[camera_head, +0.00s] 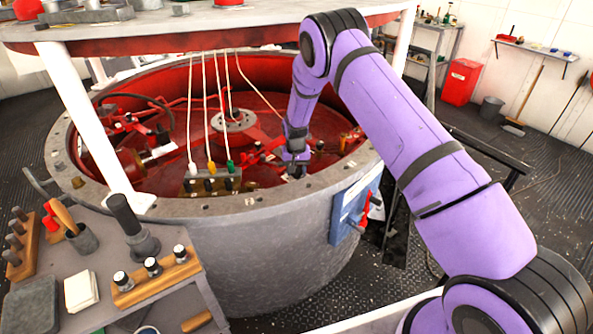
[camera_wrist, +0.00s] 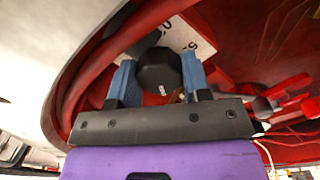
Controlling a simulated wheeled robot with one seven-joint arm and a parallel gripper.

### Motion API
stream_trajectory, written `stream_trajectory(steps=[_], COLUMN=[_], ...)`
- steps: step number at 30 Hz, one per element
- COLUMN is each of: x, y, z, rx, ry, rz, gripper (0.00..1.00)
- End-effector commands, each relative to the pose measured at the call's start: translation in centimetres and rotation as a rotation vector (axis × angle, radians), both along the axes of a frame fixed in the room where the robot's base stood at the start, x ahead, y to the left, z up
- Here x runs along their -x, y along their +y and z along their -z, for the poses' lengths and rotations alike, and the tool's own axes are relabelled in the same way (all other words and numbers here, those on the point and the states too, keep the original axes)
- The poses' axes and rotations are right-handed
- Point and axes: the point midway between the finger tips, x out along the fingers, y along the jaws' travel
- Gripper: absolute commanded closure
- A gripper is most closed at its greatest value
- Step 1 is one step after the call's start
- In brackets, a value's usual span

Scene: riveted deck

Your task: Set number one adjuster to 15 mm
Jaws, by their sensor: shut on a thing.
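My gripper (camera_head: 294,171) reaches down inside the red-lined round tub, near its front right wall. In the wrist view its two blue fingers (camera_wrist: 158,66) stand on either side of a dark, faceted adjuster knob (camera_wrist: 159,73) and are shut on it. The knob has a small white mark on its face. A white plate (camera_wrist: 195,38) with dark figures shows partly behind the knob; the figures are too cut off to read as a setting. I cannot tell the adjuster's number. In the head view my arm and gripper hide the knob.
The tub's thick grey rim (camera_head: 262,200) surrounds the arm's reach. White cords hang to a block with coloured plugs (camera_head: 211,183) left of my gripper. Red linkage (camera_head: 262,152) lies inside the tub. A red-handled blue panel (camera_head: 356,208) is on the tub's outer right side.

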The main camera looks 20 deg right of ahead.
Motion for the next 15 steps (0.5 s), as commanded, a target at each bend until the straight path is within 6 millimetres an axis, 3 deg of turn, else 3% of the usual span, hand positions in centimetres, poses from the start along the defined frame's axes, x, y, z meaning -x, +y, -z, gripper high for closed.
stream_trajectory(steps=[15], x=[-0.08], y=[0.04], z=[-0.06], rx=[0.0], ry=[-0.001], rz=[0.324], gripper=[0.8])
